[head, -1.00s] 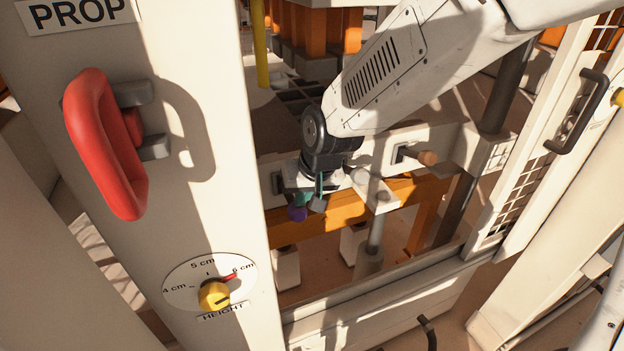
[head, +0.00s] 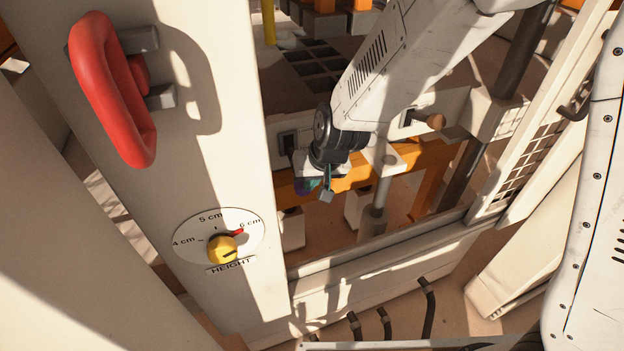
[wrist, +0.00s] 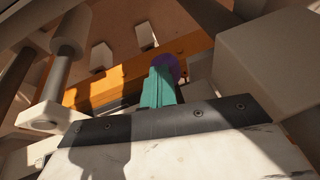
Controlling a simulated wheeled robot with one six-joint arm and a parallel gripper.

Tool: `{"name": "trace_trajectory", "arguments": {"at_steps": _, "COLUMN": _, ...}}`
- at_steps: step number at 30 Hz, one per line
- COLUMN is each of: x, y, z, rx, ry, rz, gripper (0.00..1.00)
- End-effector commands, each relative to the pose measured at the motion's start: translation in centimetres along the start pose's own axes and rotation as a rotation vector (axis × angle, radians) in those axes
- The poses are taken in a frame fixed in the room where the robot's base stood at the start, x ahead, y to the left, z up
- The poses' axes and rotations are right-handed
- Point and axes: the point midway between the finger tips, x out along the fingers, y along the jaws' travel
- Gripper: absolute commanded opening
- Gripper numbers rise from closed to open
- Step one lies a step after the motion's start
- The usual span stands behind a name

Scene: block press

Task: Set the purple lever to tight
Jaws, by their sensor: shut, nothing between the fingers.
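The purple lever knob (wrist: 166,65) shows in the wrist view just beyond the fingertips, partly hidden behind them. In the head view the knob (head: 301,188) is a small dark purple patch below my wrist, mostly covered. My gripper (wrist: 160,78) has teal fingers that are shut with nothing between them. The fingertips overlap the knob in the wrist view; I cannot tell whether they touch it. In the head view my gripper (head: 312,186) is low in front of the orange beam (head: 360,178). The lever's shaft and any tight marking are hidden.
A white post on the left carries a red handle (head: 112,90) and a yellow height dial (head: 222,249). A wooden-knobbed lever (head: 434,121) is to the right of my wrist. A vertical rod (head: 380,205) stands close by. A mesh guard (head: 530,165) is at the right.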

Motion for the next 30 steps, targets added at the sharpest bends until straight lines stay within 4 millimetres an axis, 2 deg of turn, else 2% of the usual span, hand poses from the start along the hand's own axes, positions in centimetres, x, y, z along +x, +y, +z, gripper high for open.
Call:
{"name": "trace_trajectory", "arguments": {"at_steps": 9, "x": 0.4, "y": 0.1, "z": 0.5, "rx": 0.0, "ry": -0.014, "rz": 0.003, "gripper": 0.0}}
{"name": "trace_trajectory", "arguments": {"at_steps": 13, "x": -0.3, "y": 0.2, "z": 0.4, "rx": 0.003, "ry": -0.011, "rz": 0.003, "gripper": 0.0}}
{"name": "trace_trajectory", "arguments": {"at_steps": 17, "x": -2.3, "y": 0.7, "z": -0.2, "rx": 0.007, "ry": -0.002, "rz": 0.003, "gripper": 0.0}}
{"name": "trace_trajectory", "arguments": {"at_steps": 20, "x": -4.6, "y": 1.0, "z": -0.8, "rx": 0.01, "ry": 0.005, "rz": 0.003, "gripper": 0.0}}
{"name": "trace_trajectory", "arguments": {"at_steps": 30, "x": -10.0, "y": 1.7, "z": 3.4, "rx": 0.01, "ry": 0.005, "rz": 0.003, "gripper": 0.0}}
